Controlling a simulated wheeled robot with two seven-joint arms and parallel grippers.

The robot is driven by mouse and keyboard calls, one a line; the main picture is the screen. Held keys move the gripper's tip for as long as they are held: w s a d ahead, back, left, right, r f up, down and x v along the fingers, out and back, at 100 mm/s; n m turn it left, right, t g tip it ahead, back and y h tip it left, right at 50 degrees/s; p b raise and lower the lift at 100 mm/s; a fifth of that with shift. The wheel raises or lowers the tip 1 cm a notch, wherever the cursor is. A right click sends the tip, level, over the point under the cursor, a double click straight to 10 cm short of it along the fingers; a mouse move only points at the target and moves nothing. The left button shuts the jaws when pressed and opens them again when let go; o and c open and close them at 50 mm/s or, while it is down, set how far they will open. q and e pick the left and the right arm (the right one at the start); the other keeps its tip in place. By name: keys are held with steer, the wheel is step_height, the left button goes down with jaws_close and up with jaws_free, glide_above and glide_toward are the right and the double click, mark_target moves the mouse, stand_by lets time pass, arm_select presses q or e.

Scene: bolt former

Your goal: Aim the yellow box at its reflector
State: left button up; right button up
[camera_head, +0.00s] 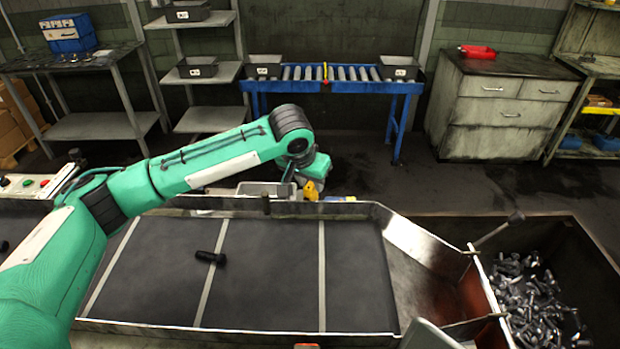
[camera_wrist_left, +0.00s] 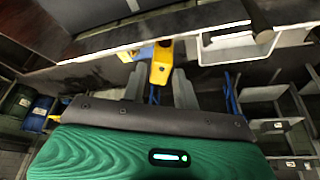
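The yellow box (camera_head: 311,190) sits at the far edge of the dark conveyor bed (camera_head: 270,260), partly hidden by my left gripper. In the left wrist view the yellow box (camera_wrist_left: 160,68) lies in line with the gap between the two grey fingers. My left gripper (camera_head: 304,180) reaches over the far edge from the left. Its fingers (camera_wrist_left: 159,90) are apart, one on each side of the box; I cannot tell whether they touch it. I cannot make out a reflector with certainty. My right gripper is not in view.
A black bolt (camera_head: 210,257) lies on the bed. A grey bin (camera_head: 262,189) stands beyond the far edge, left of the box. A crate of bolts (camera_head: 535,305) is at the right. A blue roller table (camera_head: 345,86) stands behind.

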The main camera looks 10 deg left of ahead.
arm_select(q)
jaws_close()
steer(key=n+p, duration=0.2)
steer(key=p, duration=0.1)
steer(key=n+y+p, duration=0.1)
steer(key=n+p, duration=0.1)
steer(key=p, duration=0.1)
steer(key=shift+d+r+y+p, duration=0.2)
steer(key=shift+y+p, duration=0.1)
steer(key=shift+f+n+p, duration=0.15)
steer(key=shift+n+p, duration=0.3)
steer(key=shift+n, duration=0.25)
steer(key=shift+y, duration=0.3)
jaws_free()
steer(key=shift+f, duration=0.1)
